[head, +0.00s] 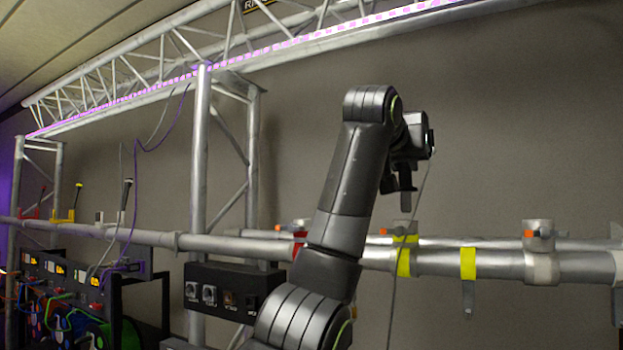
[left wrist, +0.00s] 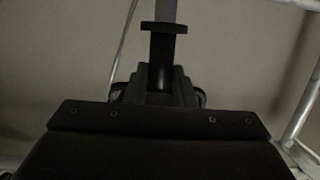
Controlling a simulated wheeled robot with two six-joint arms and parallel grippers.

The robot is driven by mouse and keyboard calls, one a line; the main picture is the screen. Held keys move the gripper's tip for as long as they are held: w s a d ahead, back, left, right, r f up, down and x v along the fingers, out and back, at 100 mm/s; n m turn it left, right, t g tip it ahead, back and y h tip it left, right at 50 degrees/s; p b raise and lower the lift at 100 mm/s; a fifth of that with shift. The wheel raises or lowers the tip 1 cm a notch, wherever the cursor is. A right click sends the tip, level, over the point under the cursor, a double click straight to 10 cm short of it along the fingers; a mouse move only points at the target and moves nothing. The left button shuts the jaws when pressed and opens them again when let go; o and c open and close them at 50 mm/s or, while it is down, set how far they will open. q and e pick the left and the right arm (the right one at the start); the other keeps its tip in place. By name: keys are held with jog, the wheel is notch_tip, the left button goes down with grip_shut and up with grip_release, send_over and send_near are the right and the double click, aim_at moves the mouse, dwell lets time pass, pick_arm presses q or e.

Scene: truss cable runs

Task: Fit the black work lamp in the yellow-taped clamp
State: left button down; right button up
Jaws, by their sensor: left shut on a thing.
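My left gripper (head: 408,150) is raised above the pipes in the head view, shut on the black work lamp (head: 415,128). A dark stem hangs below the lamp, and a thin cable runs down from it. The jaws are hard to tell from the dark lamp. In the left wrist view the lamp (left wrist: 160,150) fills the bottom as a wide dark body, with a narrow post and crosspiece beyond it. The yellow-taped clamp (head: 405,229) sits on the pipe below the gripper, apart from the lamp. It has an orange handle on its left. My right gripper is out of view.
A red-marked clamp (head: 300,228) and a white-marked clamp (head: 538,230) sit either side on the silver pipe (head: 435,262). Another yellow band (head: 468,263) wraps the pipe. A black socket box (head: 228,290) hangs at left. The truss (head: 330,38) spans above.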

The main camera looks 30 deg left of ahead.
aim_at(403, 191)
pick_arm(q)
jog(key=shift+a, duration=0.2)
jog(key=shift+s+d, duration=0.1)
jog(key=shift+d, duration=0.05)
dwell(0.4)
jog(key=shift+f+b, duration=0.15)
jog(key=shift+b, duration=0.15)
dwell(0.4)
jog(key=shift+f+b, duration=0.65)
jog(key=shift+f, duration=0.1)
dwell(0.8)
jog(key=shift+f+b, duration=1.6)
jog(key=shift+f, duration=0.2)
dwell(0.4)
